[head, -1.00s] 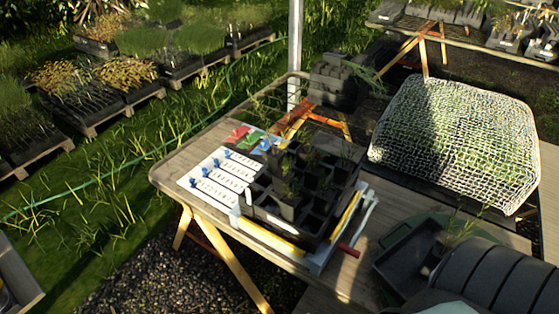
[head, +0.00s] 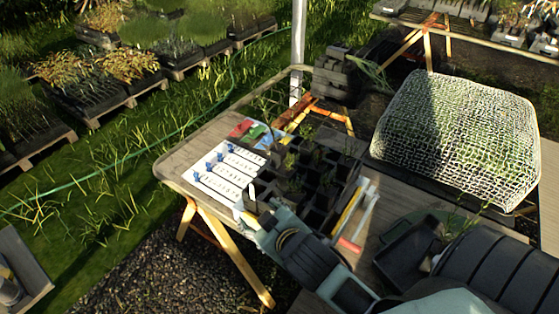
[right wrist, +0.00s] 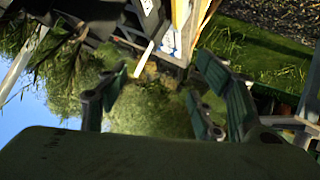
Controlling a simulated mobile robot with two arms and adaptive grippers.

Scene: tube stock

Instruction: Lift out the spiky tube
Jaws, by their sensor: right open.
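A black tube rack (head: 318,217) stands on the wooden table. Several of its cells hold green seedlings, and others look empty. Thin tall shoots rise at its back left; I cannot tell for sure which tube is the spiky one. My right gripper (head: 262,215) is at the rack's front left side, over the table edge, and hides part of the rack. In the right wrist view its two fingers (right wrist: 160,100) stand well apart with nothing between them. Dark cells and leaves show at that view's upper left. My left gripper is out of view.
A white card with blue markers (head: 225,172) lies left of the rack, with coloured cards behind. A dark tray (head: 402,262) stands at the right, near my arm. A netted bale (head: 455,130) and grey blocks (head: 335,75) are behind. The table's left end is clear.

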